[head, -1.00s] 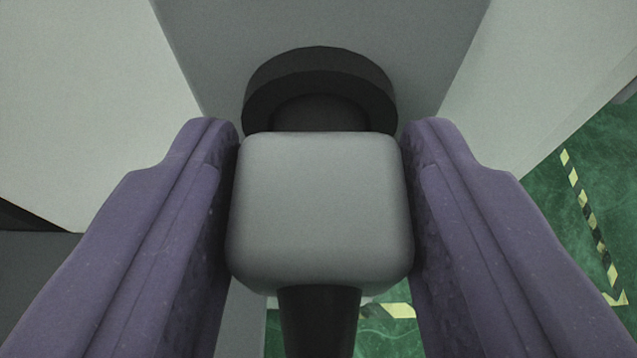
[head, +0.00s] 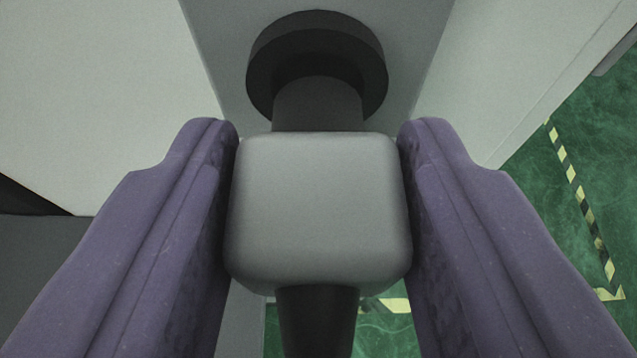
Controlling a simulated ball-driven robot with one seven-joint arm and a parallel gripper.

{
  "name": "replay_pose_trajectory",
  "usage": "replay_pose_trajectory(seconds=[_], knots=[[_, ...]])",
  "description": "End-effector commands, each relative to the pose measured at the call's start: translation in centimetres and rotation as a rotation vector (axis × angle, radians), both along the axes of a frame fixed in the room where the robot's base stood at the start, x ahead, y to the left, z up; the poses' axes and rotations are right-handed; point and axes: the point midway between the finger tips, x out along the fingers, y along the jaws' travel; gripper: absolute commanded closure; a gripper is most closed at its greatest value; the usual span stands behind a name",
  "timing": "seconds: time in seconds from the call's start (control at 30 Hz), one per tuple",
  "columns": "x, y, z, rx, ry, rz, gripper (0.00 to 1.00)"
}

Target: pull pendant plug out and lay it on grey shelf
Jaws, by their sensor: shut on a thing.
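The pendant plug (head: 318,208) has a light grey, rounded, boxy body with a dark neck at its far end and a dark stem or cable at its near end. My gripper (head: 318,190) is shut on the grey body, one purple finger on each side. The dark neck reaches to a round black socket ring (head: 262,70) on a grey panel. More of the neck shows between body and ring; whether its tip is still inside the ring I cannot tell. I cannot be sure of the grey shelf; a dark grey surface (head: 40,262) shows at the lower left.
Pale walls stand left (head: 90,90) and right (head: 510,70) of the recessed grey panel (head: 420,30). Green floor (head: 540,215) with yellow-black marking tape (head: 580,200) lies open at the right and below.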

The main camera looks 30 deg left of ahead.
Motion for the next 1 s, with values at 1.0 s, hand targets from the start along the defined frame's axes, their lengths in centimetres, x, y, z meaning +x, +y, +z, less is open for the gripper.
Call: replay_pose_trajectory(seconds=[1.0], knots=[[-2.1, -1.4, 0.0, 0.001, -0.001, 0.000, 0.95]])
